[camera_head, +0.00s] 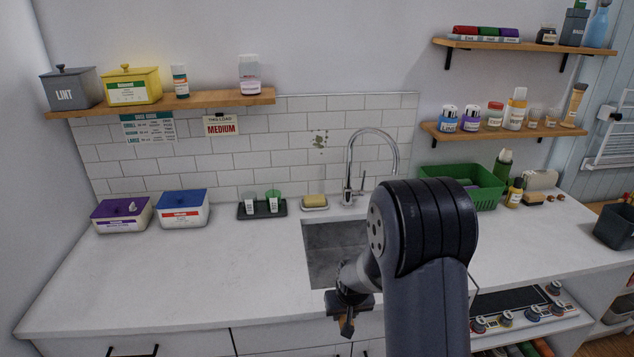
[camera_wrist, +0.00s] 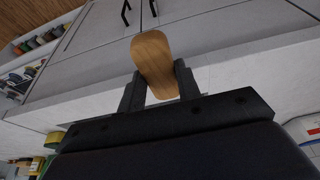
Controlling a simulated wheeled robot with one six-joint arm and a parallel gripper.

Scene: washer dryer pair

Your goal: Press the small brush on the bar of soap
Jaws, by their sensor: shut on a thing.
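The bar of soap (camera_head: 314,200) is pale yellow and lies on a small dish (camera_head: 318,208) at the back of the counter, left of the tap. My gripper (camera_head: 347,312) is in front of the counter's front edge, well apart from the soap. It is shut on a small wooden piece, which I take to be the small brush (camera_head: 347,326). In the wrist view the brush (camera_wrist: 154,62) is a smooth, rounded wooden shape between the two fingers of my gripper (camera_wrist: 160,88). I cannot make out its bristles. The soap is not seen in the wrist view.
The sink (camera_head: 335,255) and curved tap (camera_head: 370,145) lie between my gripper and the wall. A dark tray with two cups (camera_head: 263,208) stands left of the soap. A green basket (camera_head: 480,188) stands right of the tap.

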